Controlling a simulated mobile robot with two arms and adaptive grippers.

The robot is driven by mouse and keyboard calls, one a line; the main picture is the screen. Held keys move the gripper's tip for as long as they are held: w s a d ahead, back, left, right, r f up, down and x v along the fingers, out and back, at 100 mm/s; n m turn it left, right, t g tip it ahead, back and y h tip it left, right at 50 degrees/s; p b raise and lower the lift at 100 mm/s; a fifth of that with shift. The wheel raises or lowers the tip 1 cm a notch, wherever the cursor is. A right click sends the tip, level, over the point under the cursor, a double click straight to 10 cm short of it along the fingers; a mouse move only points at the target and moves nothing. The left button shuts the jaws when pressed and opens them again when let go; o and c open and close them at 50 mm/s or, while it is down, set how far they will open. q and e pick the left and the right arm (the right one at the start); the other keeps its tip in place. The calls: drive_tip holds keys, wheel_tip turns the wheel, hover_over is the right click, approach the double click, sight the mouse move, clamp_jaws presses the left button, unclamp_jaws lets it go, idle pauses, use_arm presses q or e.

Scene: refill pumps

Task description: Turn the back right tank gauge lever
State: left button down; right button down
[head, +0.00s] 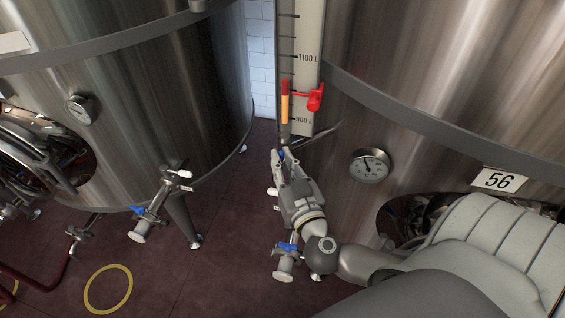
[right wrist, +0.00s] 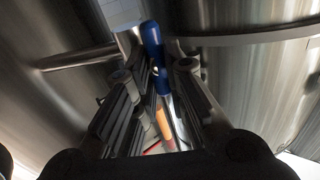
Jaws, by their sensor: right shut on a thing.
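The tank gauge (head: 306,75) is an upright scale strip beside the steel tank on the right, marked 1100 L and 900 L. An orange-red column and a red piece (head: 315,97) show on its lower part. My right gripper (head: 284,160) is just below the gauge, its fingers pointing up toward the gauge's foot. It is shut on the blue gauge lever (right wrist: 152,45), which shows between the fingers in the right wrist view. My left gripper is out of view.
A blue-handled valve (head: 288,248) sits beside my right wrist. Another steel tank (head: 150,100) stands at left, with open red floor between them.

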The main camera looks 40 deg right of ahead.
drive_tip(key=shift+s+d+f+m+g+h+b, duration=0.1)
drive_tip(key=shift+f+m+g+h+b, duration=0.2)
drive_tip(key=shift+m+h+b, duration=3.05)
drive_tip(key=shift+w+a+f+m+g+h+b, duration=0.1)
drive_tip(key=shift+f+m+g+h+b, duration=0.2)
drive_tip(key=shift+m+h+b, duration=2.2)
drive_tip(key=shift+s+d+f+m+g+h+b, duration=0.2)
drive_tip(key=shift+m+h+b, duration=0.95)
drive_tip(key=shift+m+b, duration=3.5)
drive_tip(key=m+p, duration=0.3)
drive_tip(key=shift+w+a+f+m, duration=0.1)
drive_tip(key=shift+m, duration=0.2)
drive_tip(key=c, duration=1.5)
unclamp_jaws()
